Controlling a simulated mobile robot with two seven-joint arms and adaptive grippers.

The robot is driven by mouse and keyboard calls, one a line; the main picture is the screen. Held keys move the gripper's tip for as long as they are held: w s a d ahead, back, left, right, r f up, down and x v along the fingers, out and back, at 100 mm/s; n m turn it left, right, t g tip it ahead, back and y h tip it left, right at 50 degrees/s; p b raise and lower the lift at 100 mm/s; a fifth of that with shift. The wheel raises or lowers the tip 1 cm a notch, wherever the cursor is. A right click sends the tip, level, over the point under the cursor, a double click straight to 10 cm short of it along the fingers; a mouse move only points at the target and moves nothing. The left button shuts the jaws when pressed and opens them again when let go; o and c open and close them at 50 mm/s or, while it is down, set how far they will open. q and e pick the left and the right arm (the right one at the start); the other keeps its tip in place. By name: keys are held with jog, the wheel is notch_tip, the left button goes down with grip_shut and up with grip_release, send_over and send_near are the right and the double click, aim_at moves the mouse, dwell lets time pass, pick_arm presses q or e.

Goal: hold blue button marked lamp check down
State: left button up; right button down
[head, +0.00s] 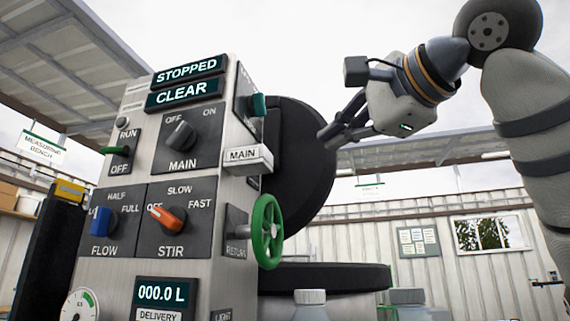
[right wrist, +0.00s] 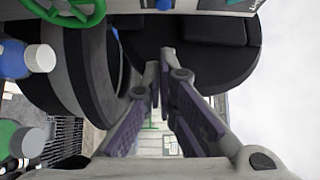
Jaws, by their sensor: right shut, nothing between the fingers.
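The side face of the grey control panel (head: 235,185) shows at a steep slant in the head view, and I see no lamp check marking there. In the right wrist view a small round blue part (right wrist: 163,4) is cut off by the top edge, on the panel's grey edge; I cannot read a label for it. My right gripper (head: 328,138) is shut and empty, to the right of the panel in front of the large dark round body. Its fingers also show in the right wrist view (right wrist: 160,85), apart from the blue part. My left gripper is not in view.
A green handwheel (head: 268,232) and a white MAIN handle (head: 248,158) stick out from the panel's right side. A dark round body (head: 300,165) stands behind. Air right of the panel is open.

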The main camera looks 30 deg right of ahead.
jog(key=w, duration=0.4)
jog(key=w+a, duration=0.1)
jog(key=w, duration=0.8)
jog(key=shift+w+a, duration=0.15)
jog(key=shift+a, duration=0.2)
jog(key=shift+w+a, duration=0.6)
jog(key=shift+w, duration=0.15)
jog(key=shift+w+a+f, duration=0.1)
jog(key=shift+a+f, duration=0.05)
jog(key=shift+f, duration=0.1)
dwell(0.9)
